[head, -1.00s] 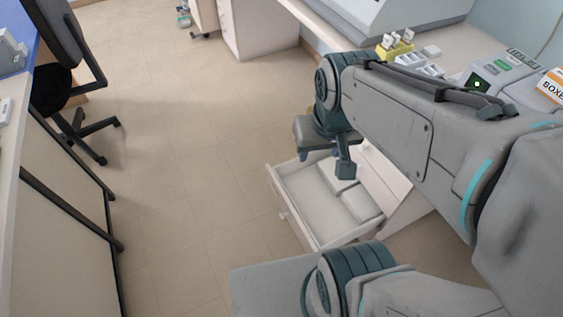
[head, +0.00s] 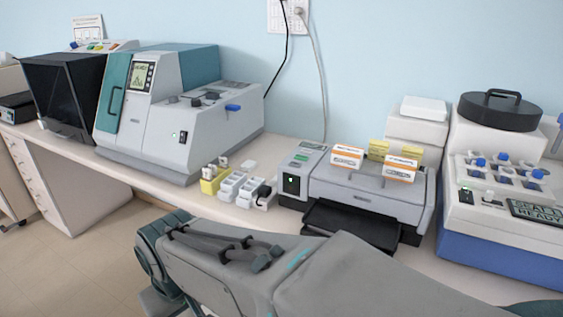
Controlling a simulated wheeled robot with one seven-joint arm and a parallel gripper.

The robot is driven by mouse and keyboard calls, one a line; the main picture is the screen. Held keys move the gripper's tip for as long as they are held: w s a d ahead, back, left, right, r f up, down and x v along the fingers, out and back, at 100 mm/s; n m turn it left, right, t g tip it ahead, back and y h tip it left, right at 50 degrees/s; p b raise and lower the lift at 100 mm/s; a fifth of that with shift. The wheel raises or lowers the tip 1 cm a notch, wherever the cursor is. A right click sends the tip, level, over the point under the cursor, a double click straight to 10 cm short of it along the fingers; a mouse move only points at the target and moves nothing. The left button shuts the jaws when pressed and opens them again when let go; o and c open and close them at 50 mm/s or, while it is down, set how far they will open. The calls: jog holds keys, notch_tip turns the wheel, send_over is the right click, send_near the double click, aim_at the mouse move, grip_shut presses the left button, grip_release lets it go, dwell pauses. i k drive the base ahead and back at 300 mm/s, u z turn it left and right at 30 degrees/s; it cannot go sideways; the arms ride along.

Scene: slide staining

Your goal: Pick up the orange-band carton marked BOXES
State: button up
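Two white cartons with orange bands stand on top of the grey printer-like machine (head: 372,197) on the bench in the head view. One is the left carton (head: 347,156), the other the right carton (head: 400,168), a little nearer to me. Both carry dark print too small to read surely, so I cannot tell which is marked BOXES. They stand apart from each other. My arm crosses the bottom of the view in front of the bench. My gripper is below the picture edge, and its fingers are hidden.
Yellow boxes (head: 378,149) stand just behind the cartons. A black tray (head: 352,224) juts from the machine's front. Small white racks (head: 240,188) and a yellow rack (head: 213,180) lie to the left. A blue-based stainer (head: 500,245) stands right, a large grey instrument (head: 185,125) left.

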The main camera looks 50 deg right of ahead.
aim_at(350, 157)
jog(key=z, duration=1.5)
jog(key=k, duration=0.65)
jog(key=u, duration=0.7)
jog(key=i, duration=0.75)
jog(key=z, duration=0.9)
jog(key=i, duration=0.7)
jog(key=z, duration=0.75)
